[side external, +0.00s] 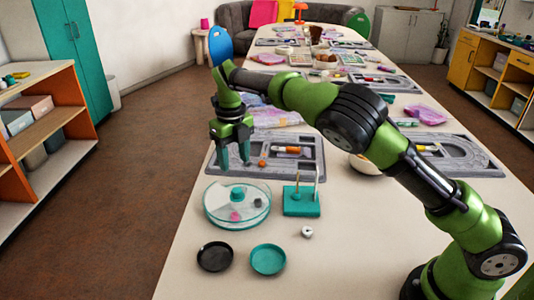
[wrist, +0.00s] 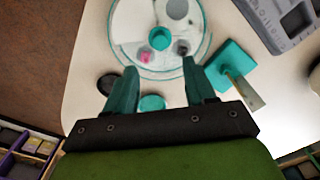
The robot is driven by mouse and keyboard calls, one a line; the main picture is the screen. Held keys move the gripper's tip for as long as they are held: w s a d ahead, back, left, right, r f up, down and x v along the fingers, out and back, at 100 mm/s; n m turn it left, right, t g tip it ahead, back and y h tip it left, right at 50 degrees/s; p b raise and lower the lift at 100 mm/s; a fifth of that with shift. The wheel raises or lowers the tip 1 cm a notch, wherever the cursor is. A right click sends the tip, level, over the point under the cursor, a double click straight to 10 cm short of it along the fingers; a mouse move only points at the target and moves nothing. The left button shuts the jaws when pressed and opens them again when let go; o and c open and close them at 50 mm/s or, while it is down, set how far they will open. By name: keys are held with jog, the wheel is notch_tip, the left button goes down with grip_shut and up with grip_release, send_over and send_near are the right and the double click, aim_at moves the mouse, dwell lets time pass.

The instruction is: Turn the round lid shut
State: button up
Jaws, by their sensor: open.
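A round clear dish (side external: 209,216) with a teal rim stands near the left edge of the table, with a teal knob (side external: 237,195) at its middle. A pink bead (side external: 235,216) and a grey bead (side external: 258,203) show in it. In the wrist view the dish (wrist: 150,71) shows from above, with the knob (wrist: 159,38) and a pale wedge-shaped area. I cannot tell where the clear lid's opening lies. My gripper (side external: 235,160) is open and empty, pointing down above the dish, apart from the knob; its fingers also show in the wrist view (wrist: 160,70).
A teal block with upright pegs (side external: 302,207) stands right of the dish. A black saucer (side external: 215,256), a teal saucer (side external: 268,259) and a small white bead (side external: 307,232) lie in front. A grey bead board (side external: 318,168) lies behind.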

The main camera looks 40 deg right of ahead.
aim_at(237, 190)
notch_tip(237, 190, down, 10)
jog(key=shift+r, duration=0.1)
jog(key=shift+c, duration=0.2)
grip_shut()
dwell(0.4)
